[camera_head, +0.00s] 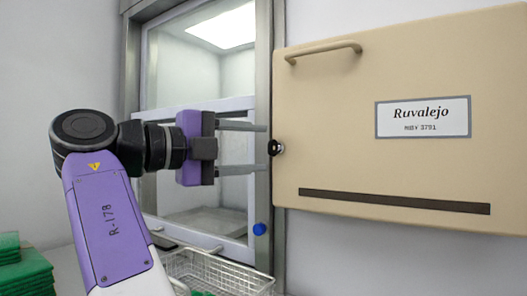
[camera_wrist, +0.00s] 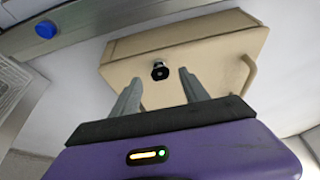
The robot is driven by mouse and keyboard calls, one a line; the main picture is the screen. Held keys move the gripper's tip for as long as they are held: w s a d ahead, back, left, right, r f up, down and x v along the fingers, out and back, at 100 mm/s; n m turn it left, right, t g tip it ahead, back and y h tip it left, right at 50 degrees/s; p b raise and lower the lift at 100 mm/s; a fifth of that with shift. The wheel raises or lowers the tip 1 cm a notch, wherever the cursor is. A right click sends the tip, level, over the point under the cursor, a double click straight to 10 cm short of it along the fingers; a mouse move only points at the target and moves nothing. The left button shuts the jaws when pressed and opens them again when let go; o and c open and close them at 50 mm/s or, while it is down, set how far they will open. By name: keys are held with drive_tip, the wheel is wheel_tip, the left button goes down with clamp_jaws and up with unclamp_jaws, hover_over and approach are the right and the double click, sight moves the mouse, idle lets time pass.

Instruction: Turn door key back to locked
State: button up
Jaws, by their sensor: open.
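The door key (camera_head: 276,147) is a small dark knob with a bright rim on the left edge of a beige door (camera_head: 345,100) labelled Ruvalejo. In the wrist view the key (camera_wrist: 160,71) sticks out from the beige door (camera_wrist: 215,60), beyond and roughly between my fingertips. My gripper (camera_head: 266,148) is open, its two grey fingers pointing right at the key. In the wrist view my gripper (camera_wrist: 160,80) is empty. I cannot tell whether the fingertips touch the key. The key's turn angle is too small to read.
A glass-fronted chamber (camera_head: 200,140) in a metal frame stands left of the door. A blue button (camera_head: 259,229) sits low on the frame. A wire basket (camera_head: 215,270) is below, and green stacked items (camera_head: 25,268) lie at the lower left. The beige door has a bar handle (camera_head: 323,50).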

drive_tip(key=shift+v, duration=2.35)
